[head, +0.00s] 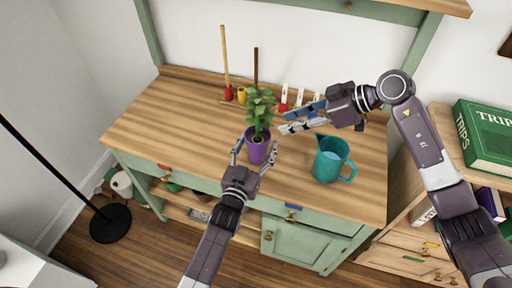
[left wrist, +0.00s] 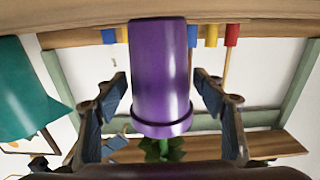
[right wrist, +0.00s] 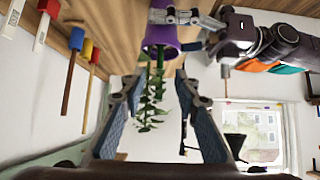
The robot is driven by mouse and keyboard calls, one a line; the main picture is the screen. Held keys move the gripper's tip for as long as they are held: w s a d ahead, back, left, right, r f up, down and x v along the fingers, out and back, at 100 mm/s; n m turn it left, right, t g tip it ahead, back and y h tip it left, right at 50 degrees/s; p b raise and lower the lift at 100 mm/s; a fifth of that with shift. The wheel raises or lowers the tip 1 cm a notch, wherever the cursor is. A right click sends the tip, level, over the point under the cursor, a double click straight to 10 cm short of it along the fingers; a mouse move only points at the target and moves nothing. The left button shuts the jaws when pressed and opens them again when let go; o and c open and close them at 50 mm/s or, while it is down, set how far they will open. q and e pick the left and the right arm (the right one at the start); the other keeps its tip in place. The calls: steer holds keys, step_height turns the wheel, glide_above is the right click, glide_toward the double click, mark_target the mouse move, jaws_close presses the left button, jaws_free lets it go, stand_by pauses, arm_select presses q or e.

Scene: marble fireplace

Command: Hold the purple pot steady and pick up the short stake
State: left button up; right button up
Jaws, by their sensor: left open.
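The purple pot (head: 257,152) stands upright near the front of the wooden worktop with a leafy plant (head: 260,108) in it. My left gripper (head: 256,147) is open, its fingers on either side of the pot. The left wrist view shows the pot (left wrist: 160,75) between them, with small gaps. A tall light stake (head: 224,55) rises from a red block at the back. A dark stake (head: 256,66), its top lower, stands behind the plant, its base hidden. My right gripper (head: 285,122) is open and empty, right of the plant.
A yellow block (head: 241,96) and several white tags (head: 299,97) line the back. The left part of the worktop (head: 175,125) is clear. A green book (head: 487,135) lies at far right.

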arm_select(q)
steer(key=shift+c, duration=0.7)
steer(key=c, duration=1.3)
steer(key=shift+c, duration=0.2)
arm_select(e)
steer(key=shift+a, duration=0.1)
